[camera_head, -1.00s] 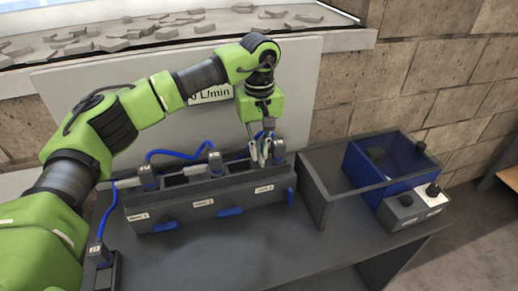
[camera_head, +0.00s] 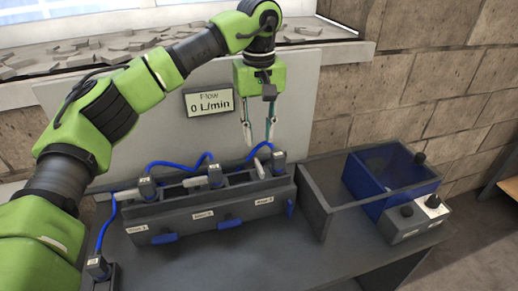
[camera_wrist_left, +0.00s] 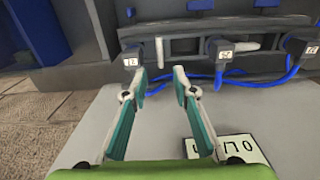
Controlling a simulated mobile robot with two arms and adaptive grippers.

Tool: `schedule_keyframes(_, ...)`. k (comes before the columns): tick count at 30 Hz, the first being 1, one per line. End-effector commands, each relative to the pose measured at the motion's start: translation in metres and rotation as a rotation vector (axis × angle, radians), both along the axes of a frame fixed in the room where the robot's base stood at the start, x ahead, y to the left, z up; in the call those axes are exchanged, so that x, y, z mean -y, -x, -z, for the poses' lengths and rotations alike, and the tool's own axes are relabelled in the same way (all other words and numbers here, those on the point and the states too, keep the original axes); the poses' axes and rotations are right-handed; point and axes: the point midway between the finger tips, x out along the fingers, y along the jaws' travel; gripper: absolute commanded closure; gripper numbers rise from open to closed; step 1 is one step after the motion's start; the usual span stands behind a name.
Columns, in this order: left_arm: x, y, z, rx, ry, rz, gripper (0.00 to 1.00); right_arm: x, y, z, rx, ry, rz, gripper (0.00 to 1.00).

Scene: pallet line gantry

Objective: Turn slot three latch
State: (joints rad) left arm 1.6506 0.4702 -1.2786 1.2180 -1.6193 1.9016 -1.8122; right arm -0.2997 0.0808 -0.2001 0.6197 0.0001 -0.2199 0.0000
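The dark slot block (camera_head: 175,221) stands on the bench with three labelled slots. The slot one latch (camera_head: 164,238) and slot two latch (camera_head: 230,223) lie roughly level. A grey connector (camera_head: 278,163) with a blue cable sits in slot three; it also shows in the left wrist view (camera_wrist_left: 131,60). My left gripper (camera_head: 259,143) is open and empty, pointing down above and behind slot three, apart from the connector. Its fingers (camera_wrist_left: 160,72) are spread in the left wrist view.
A flow panel (camera_head: 209,101) reading 0 L/min stands behind the block. Another connector (camera_head: 98,266) stands at the front left. The bench front is clear.

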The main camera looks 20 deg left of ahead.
Motion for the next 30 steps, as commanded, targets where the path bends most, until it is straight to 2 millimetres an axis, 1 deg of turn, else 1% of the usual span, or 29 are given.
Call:
schedule_keyframes(1,0.001,0.0,-0.009,0.002,0.001,0.001,0.74,0.0,0.0,0.0,0.0,0.0,0.0,0.74)
schedule_keyframes(3,0.001,0.0,-0.018,0.001,0.0,0.001,0.74,0.0,0.0,0.0,0.0,-0.001,0.0,0.74)
schedule_keyframes(6,0.0,0.0,-0.025,0.001,0.001,0.002,0.74,-0.001,0.0,0.0,0.0,-0.001,0.0,0.74)
schedule_keyframes(10,0.0,0.0,-0.029,0.001,0.001,0.001,0.74,-0.001,0.0,0.0,0.0,-0.001,0.0,0.74)
schedule_keyframes(17,0.0,0.0,-0.029,0.001,0.001,0.001,0.74,-0.001,0.0,0.0,0.0,-0.001,0.0,0.74)
schedule_keyframes(19,0.0,0.0,-0.033,0.001,0.001,0.001,0.74,-0.001,0.0,-0.003,0.0,-0.001,0.0,0.74)
schedule_keyframes(20,0.0,0.0,-0.036,0.001,0.001,0.001,0.74,-0.001,0.0,-0.007,0.0,-0.001,0.0,0.74)
schedule_keyframes(28,0.0,0.0,-0.084,0.001,0.001,0.001,0.74,-0.001,0.0,-0.055,0.0,-0.001,0.001,0.74)
schedule_keyframes(30,0.0,0.0,-0.092,0.0,0.0,0.001,0.74,-0.001,0.0,-0.063,0.0,-0.001,0.001,0.74)
